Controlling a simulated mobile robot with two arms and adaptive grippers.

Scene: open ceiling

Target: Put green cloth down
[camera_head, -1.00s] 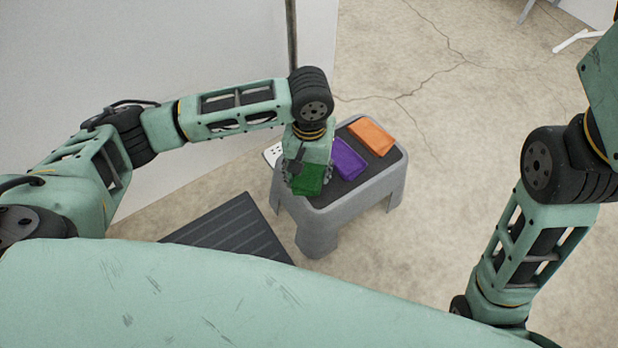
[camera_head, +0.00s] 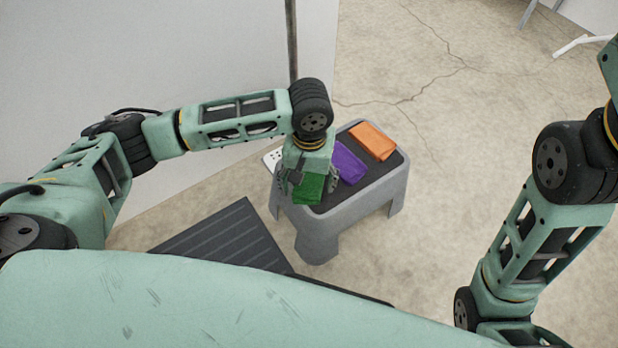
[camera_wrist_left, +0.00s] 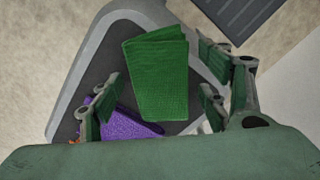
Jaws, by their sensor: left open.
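The green cloth (camera_head: 308,188) is a folded rectangle at the near end of a grey step stool (camera_head: 345,215) with a dark top. In the left wrist view the green cloth (camera_wrist_left: 157,75) lies over the dark top, between and beyond the finger pads. My left gripper (camera_head: 312,184) is directly above the stool's near end, and its fingers (camera_wrist_left: 160,105) are spread apart on either side of the cloth, not clamped on it. Whether the pads touch the cloth's edges is hard to tell. My right gripper is out of view; only its arm shows at the right.
A purple cloth (camera_head: 349,162) lies beside the green one, with an orange cloth (camera_head: 372,141) at the stool's far end. A dark ribbed mat or step (camera_head: 225,235) is on the floor left of the stool.

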